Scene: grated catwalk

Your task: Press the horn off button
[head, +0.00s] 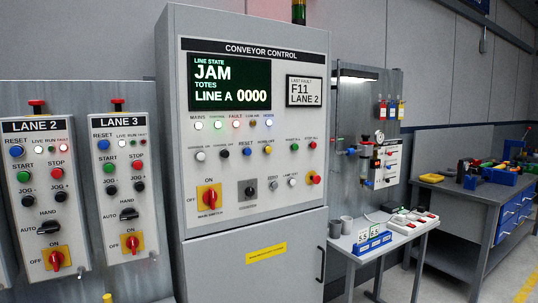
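The grey conveyor control cabinet (244,210) stands in the middle of the head view. Its screen (230,82) reads JAM, LINE A 0000. Below a row of lamps is a row of push buttons: white (200,156), black (224,153), blue (246,152), yellow (267,151), then green (295,146) and red (313,144). The yellow button's small label seems to read HORN OFF, but it is too blurred to be sure. Nothing touches the buttons. Neither of my grippers is in view.
Lane 2 (45,205) and Lane 3 (124,190) panels with red-topped posts stand at the left. A red main switch (209,197) sits low on the cabinet. A small table (400,235) and a workbench (465,200) stand at the right. The cabinet front is unobstructed.

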